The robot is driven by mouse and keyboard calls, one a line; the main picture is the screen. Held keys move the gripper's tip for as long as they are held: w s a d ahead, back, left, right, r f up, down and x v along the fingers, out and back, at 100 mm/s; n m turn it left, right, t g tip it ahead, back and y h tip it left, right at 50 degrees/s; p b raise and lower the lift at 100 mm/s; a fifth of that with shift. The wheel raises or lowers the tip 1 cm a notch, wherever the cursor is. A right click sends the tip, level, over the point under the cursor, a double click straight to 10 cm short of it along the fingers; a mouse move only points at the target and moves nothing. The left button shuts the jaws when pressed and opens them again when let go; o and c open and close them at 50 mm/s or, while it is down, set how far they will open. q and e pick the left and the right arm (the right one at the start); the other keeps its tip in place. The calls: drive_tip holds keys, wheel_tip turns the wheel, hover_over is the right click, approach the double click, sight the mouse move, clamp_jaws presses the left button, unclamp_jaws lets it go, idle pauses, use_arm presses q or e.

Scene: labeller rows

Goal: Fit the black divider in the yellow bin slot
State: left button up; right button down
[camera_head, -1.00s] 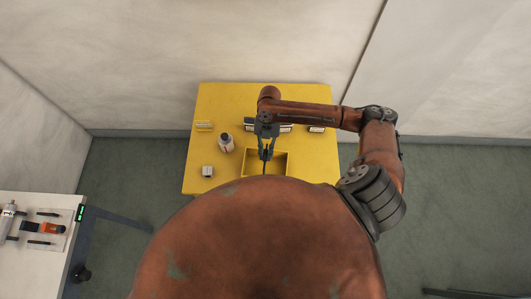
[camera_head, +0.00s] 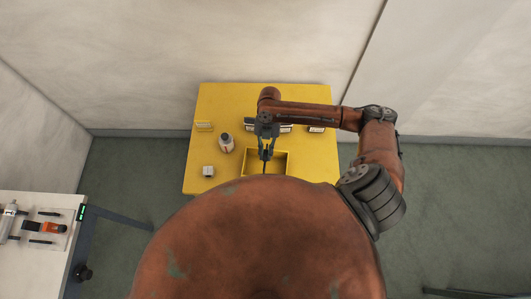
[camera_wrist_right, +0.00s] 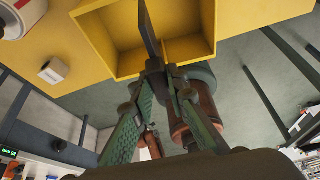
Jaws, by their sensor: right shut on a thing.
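The yellow bin (camera_head: 287,163) stands on the yellow table near its front edge, partly hidden by my own body. It also shows at the top of the right wrist view (camera_wrist_right: 101,45), open towards the camera. My right gripper (camera_head: 266,158) is over the left part of the bin. It is shut on the black divider (camera_wrist_right: 148,30), a thin dark plate that reaches from the fingertips across the bin's opening. In the head view the divider is only a thin dark line. I cannot tell whether its edge sits in the slot. My left gripper is not in view.
On the yellow table (camera_head: 230,100) a white bottle (camera_head: 226,145) with a dark cap and a small white box (camera_head: 208,171) stand left of the bin. Small label holders (camera_head: 316,128) line up behind it. A white bench (camera_head: 40,205) with tools is at far left.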

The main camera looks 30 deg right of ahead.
sight(267, 146)
drive_tip(key=shift+p, duration=0.35)
idle(0.6)
drive_tip(key=shift+f+b, duration=2.65)
drive_tip(key=shift+f, duration=2)
drive_tip(key=c, duration=1.8)
unclamp_jaws()
drive_tip(key=shift+r, duration=0.1)
drive_tip(key=v, duration=1.2)
